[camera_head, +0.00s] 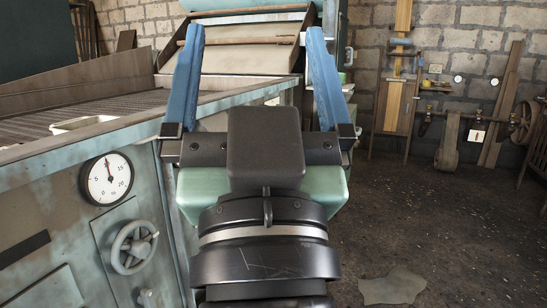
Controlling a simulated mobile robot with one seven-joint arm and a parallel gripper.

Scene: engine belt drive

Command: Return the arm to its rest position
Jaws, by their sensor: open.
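My gripper (255,45) fills the middle of the head view, with its dark wrist and round joint below it. Its two long blue fingers point up and away and stand wide apart. The gripper is open, and nothing shows between the fingers. The wrist and palm hide part of the scene right behind them, including part of the green machine's edge.
A worn green machine (60,245) with a gauge (107,178) and a handwheel (134,246) stands close on the left. A sloped cloth-like panel (245,60) lies behind the fingers. Wooden boards (397,80) lean on the brick wall. The dark floor (450,215) at right is mostly clear.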

